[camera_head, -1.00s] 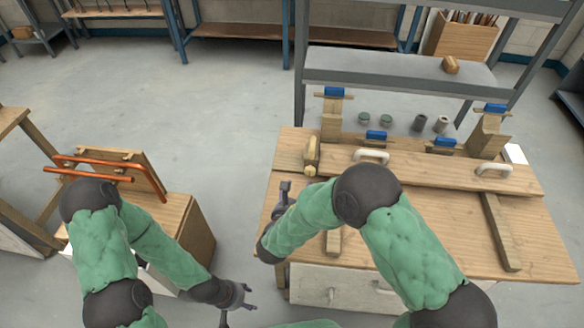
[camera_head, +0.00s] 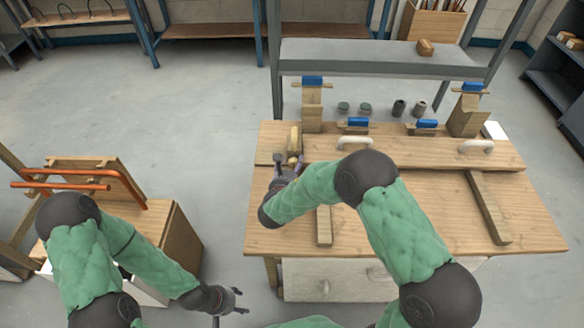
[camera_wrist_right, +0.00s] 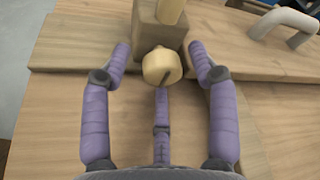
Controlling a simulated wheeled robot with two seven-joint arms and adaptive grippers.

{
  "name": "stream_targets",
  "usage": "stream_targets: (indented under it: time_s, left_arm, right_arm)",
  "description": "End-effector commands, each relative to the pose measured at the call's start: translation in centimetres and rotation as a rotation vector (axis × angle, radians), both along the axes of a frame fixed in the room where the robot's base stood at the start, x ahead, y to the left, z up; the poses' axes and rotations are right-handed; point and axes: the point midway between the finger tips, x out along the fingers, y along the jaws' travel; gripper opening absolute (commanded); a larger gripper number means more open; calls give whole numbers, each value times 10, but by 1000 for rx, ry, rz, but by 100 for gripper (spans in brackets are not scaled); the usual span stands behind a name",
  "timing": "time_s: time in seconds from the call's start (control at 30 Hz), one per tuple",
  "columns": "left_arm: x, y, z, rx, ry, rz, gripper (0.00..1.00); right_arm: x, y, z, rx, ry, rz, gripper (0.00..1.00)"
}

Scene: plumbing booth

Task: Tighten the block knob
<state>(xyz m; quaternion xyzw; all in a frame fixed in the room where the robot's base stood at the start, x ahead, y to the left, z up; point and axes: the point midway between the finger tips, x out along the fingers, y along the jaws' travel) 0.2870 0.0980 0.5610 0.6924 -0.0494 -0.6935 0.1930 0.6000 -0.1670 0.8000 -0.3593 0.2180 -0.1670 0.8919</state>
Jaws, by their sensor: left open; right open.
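The block knob (camera_wrist_right: 160,67) is a pale round wooden knob with a dark slot, on the front of a wooden block (camera_wrist_right: 159,35) at the bench's left side. The block also shows in the head view (camera_head: 294,137). My right gripper (camera_wrist_right: 160,60) is open, its purple fingers on either side of the knob and a third finger below it. Gaps show between the side fingers and the knob. In the head view my right gripper (camera_head: 287,164) is at the knob. My left gripper (camera_head: 238,300) is open and empty, low between the cabinet and the bench.
The wooden bench (camera_head: 400,225) carries a long board with white handles (camera_head: 477,146), blue-topped clamps (camera_head: 426,124) and loose wooden bars (camera_head: 488,208). A cabinet with copper pipes (camera_head: 60,186) stands at the left. A grey shelf (camera_head: 375,55) stands behind the bench.

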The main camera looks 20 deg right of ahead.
Motion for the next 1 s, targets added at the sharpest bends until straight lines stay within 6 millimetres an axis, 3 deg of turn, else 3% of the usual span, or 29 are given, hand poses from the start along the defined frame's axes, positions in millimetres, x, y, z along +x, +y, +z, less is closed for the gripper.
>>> stream_targets:
  time_s: [0.3,0.37,0.5,1.0]
  left_arm:
    - [0,0,0,0,-1,0,55]
    - [0,0,0,0,-1,0,55]
    - [0,0,-1,0,-1,0,55]
    - [0,0,3,0,0,0,55]
  right_arm:
    - [3,-1,0,-1,-1,-1,60]
    - [2,-1,0,-1,-1,-1,46]
    - [3,-1,0,-1,-1,0,7]
    - [4,0,2,-92,19,0,6]
